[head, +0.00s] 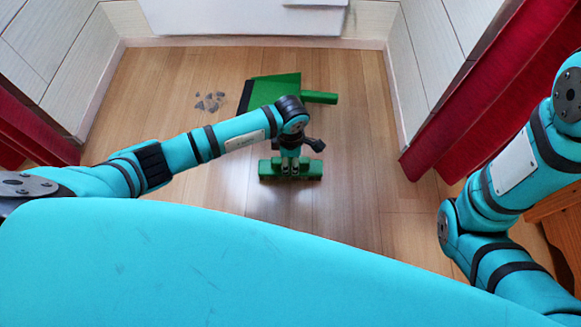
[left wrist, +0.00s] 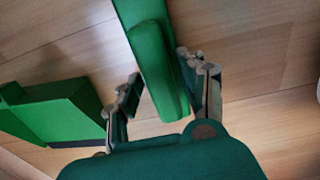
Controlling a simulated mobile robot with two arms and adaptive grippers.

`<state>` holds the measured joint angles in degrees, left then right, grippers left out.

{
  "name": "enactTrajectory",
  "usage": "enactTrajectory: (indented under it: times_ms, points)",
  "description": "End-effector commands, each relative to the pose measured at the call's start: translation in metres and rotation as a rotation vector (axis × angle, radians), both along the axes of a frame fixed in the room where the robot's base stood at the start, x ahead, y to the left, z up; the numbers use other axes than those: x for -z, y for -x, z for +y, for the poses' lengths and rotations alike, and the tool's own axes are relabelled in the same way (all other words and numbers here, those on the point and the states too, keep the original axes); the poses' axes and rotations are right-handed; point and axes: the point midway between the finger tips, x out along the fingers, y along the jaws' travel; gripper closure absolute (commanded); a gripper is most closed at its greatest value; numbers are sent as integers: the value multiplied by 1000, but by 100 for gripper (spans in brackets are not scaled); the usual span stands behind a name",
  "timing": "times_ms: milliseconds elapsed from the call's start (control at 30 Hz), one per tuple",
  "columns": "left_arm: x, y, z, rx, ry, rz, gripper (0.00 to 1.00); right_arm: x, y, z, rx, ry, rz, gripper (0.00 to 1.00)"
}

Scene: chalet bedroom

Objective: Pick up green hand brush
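The green hand brush (head: 309,169) lies on the wooden floor, nearer to me than the green dustpan. My left gripper (head: 290,170) points down over the middle of the brush and hides part of it. In the left wrist view, the fingers of my left gripper (left wrist: 162,92) are apart. A long green piece (left wrist: 151,52), which looks like part of the brush, runs between them; it is close to the right finger, with a gap on the left. I cannot tell whether either finger touches it. My right gripper is outside the view.
The green dustpan (head: 272,91) lies farther back, with grey debris (head: 209,102) to its left. Red curtains (head: 480,105) hang at both sides. Floor right of the brush is clear.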

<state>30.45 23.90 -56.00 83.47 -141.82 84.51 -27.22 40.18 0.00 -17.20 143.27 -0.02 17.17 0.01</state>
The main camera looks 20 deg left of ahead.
Motion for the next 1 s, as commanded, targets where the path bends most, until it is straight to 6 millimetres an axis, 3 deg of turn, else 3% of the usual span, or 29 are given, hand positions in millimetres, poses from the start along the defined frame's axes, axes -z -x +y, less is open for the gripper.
enactTrajectory:
  times_ms: [33, 300, 667, 933, 1000]
  points:
    - [0, 0, 0, 0, 0, 0, 68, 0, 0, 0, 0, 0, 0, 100]
    - [0, 0, 0, 0, 0, 0, 100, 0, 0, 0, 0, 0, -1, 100]
    - [-3, 0, 0, 0, 1, -1, 100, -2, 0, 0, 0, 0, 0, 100]
    - [-27, -1, 0, 0, 0, -2, 100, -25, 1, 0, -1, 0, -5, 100]
    - [-35, -1, 0, 1, 0, -2, 100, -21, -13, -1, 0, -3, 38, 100]
